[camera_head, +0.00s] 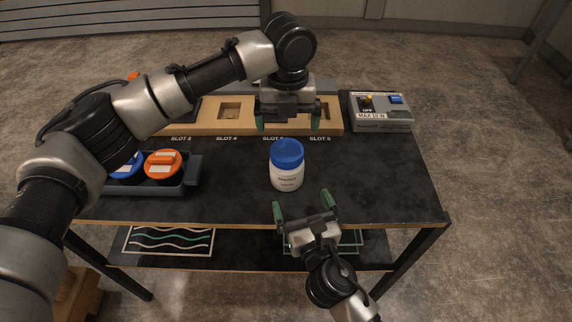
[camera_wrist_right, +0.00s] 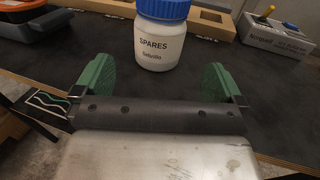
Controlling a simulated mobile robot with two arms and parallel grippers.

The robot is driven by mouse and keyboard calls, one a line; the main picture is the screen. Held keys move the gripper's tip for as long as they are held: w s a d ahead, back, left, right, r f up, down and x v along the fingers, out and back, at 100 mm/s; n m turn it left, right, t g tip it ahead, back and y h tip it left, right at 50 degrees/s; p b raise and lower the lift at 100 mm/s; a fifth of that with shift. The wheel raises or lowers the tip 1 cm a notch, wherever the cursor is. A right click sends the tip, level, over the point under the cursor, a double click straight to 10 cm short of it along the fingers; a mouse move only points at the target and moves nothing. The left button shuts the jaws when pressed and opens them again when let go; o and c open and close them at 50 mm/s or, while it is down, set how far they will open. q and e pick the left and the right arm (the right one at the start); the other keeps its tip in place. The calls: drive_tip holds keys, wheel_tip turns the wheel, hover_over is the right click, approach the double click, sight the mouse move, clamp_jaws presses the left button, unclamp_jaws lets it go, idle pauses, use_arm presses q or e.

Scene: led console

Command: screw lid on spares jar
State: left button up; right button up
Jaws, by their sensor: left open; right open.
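The spares jar (camera_head: 287,178) is a white jar standing upright on the dark table; its label reads SPARES in the right wrist view (camera_wrist_right: 157,48). A blue lid (camera_head: 287,152) sits on its mouth, looking slightly tilted in the head view; how far it is screwed on cannot be told. My left gripper (camera_head: 288,124) is open and empty, above and behind the jar, fingers pointing down, apart from the lid. My right gripper (camera_head: 304,202) is open and empty at the table's front edge, its green fingers (camera_wrist_right: 158,80) pointing toward the jar without touching it.
A wooden slotted board (camera_head: 205,127) lies along the back, partly hidden by my left arm. A grey switch box (camera_head: 382,113) marked OFF stands back right. A dark tray (camera_head: 180,188) at left holds orange and blue-lidded containers (camera_head: 163,165). Table right of the jar (camera_head: 380,180) is clear.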

sight(287, 166)
use_arm(q)
drive_tip(key=shift+w+f, duration=0.1)
drive_tip(key=shift+w, duration=0.05)
use_arm(e)
drive_tip(key=shift+w+a, duration=0.1)
drive_tip(key=shift+w, duration=0.25)
drive_tip(key=x, duration=1)
drive_tip(key=shift+w+f, duration=0.1)
drive_tip(key=shift+w, duration=0.1)
drive_tip(key=shift+c, duration=0.2)
